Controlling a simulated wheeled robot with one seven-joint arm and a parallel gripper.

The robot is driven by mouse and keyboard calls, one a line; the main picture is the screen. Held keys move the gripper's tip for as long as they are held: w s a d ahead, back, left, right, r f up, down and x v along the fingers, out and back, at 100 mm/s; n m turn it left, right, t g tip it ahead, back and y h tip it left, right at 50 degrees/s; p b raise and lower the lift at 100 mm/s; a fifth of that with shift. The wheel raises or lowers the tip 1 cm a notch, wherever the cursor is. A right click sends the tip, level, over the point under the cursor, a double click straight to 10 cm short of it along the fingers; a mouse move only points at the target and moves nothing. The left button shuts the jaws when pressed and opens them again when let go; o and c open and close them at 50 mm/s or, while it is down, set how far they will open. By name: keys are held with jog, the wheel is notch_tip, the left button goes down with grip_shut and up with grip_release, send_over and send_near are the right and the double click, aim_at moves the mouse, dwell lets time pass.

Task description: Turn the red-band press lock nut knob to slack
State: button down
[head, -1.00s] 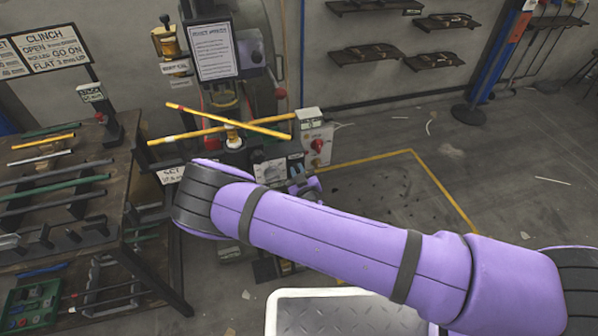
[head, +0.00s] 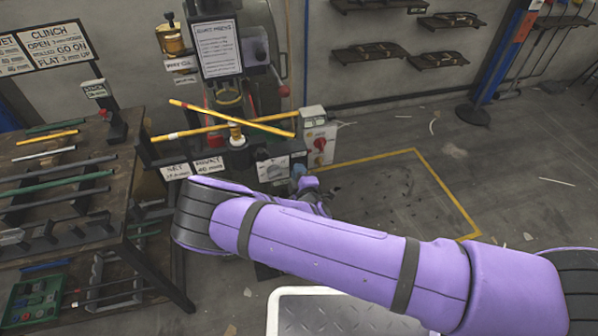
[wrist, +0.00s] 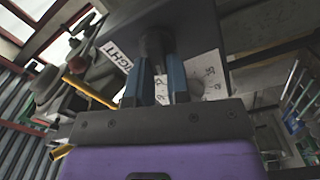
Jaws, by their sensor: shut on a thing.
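The press (head: 228,100) stands at the back, with two yellow rods crossed in front of it. My gripper (wrist: 160,72) shows two blue fingers in the wrist view, closed on a dark round knob (wrist: 155,42) under the dark press body. A white card with marks (wrist: 205,72) is right behind the fingers, and a card reading "GHT" (wrist: 115,55) is to the left. In the head view my gripper (head: 300,178) is low at the press front, mostly behind my purple arm. The knob is hidden there. I cannot make out a red band.
A white box with a red knob (head: 319,145) stands at the press's right. A workbench (head: 105,225) with several rods is at the left. Yellow floor lines (head: 440,185) mark a clear patch at the right. A blue post (head: 500,60) stands farther back.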

jog(key=shift+f+n, duration=0.25)
jog(key=shift+n, duration=1.45)
jog(key=c, duration=1.1)
grip_release()
jog(key=v, duration=1.1)
jog(key=shift+w, duration=0.1)
